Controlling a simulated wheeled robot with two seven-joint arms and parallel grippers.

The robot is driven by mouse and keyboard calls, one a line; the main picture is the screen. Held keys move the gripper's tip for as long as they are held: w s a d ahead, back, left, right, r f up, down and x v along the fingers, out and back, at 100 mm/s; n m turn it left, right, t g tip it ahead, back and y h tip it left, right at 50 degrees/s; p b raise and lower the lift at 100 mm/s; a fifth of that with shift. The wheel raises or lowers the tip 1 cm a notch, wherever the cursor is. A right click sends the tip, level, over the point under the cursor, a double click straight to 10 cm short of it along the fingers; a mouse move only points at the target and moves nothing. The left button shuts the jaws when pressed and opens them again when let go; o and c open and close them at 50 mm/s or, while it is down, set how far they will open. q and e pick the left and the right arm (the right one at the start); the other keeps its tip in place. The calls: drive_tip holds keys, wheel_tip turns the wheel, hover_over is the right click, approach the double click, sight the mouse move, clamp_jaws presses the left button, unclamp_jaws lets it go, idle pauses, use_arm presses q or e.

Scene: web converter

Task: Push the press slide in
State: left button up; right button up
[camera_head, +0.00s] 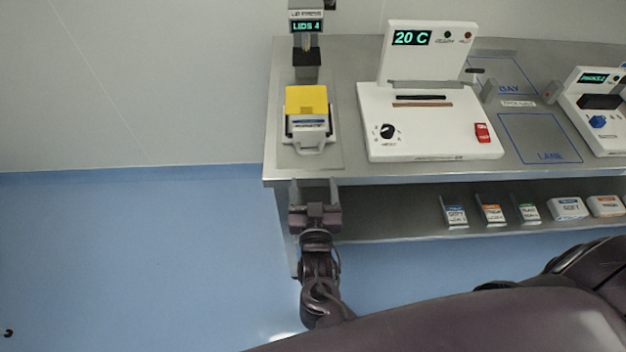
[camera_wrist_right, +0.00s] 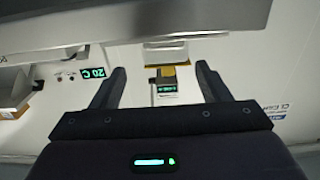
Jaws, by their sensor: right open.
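The press (camera_head: 306,57) stands at the left end of the steel table, with a lit display reading "LIDS 4". Its press slide (camera_head: 309,138) sticks out toward the front, with a white handle and a yellow block (camera_head: 306,99) on top. My right gripper (camera_head: 315,186) is open and empty, just in front of the table's front edge, below the slide in the picture and apart from it. In the right wrist view, the open fingers (camera_wrist_right: 160,80) frame the press display, a yellow part and a pale handle-like part. My left gripper is not in view.
A white machine (camera_head: 430,120) with a "20 C" display and a knob stands right of the press. Another device (camera_head: 598,110) is at the far right. Several small boxes (camera_head: 490,214) sit on the lower shelf (camera_head: 390,225).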

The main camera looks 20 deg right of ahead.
drive_tip(key=shift+w+r, duration=0.1)
drive_tip(key=shift+c, duration=1.2)
drive_tip(key=w+a+r+n+y, duration=0.1)
drive_tip(key=w+a+r+y, duration=0.1)
drive_tip(key=y, duration=0.1)
drive_tip(key=w+a+r+n+y, duration=0.1)
drive_tip(key=w+r+n+y, duration=0.1)
drive_tip(key=w+y, duration=0.1)
drive_tip(key=w+a+r+n+y, duration=0.1)
drive_tip(key=w+a+n+y, duration=0.1)
drive_tip(key=w+y, duration=0.1)
drive_tip(key=shift+a+r, duration=0.3)
drive_tip(key=shift+r, duration=0.1)
drive_tip(key=c, duration=0.9)
drive_tip(key=a+r+n+g+y, duration=0.1)
drive_tip(key=n+g+y, duration=0.2)
drive_tip(key=w+a+r+n+g+y, duration=0.1)
drive_tip(key=n, duration=0.1)
drive_tip(key=shift+a+r+y, duration=0.3)
drive_tip(key=shift+y, duration=0.1)
clamp_jaws()
drive_tip(key=n+g+h, duration=0.6)
drive_tip(key=n+g, duration=0.1)
approach(306, 147)
drive_tip(key=x, duration=0.4)
drive_tip(key=shift+f+b, duration=0.35)
drive_tip(key=shift+b, duration=0.05)
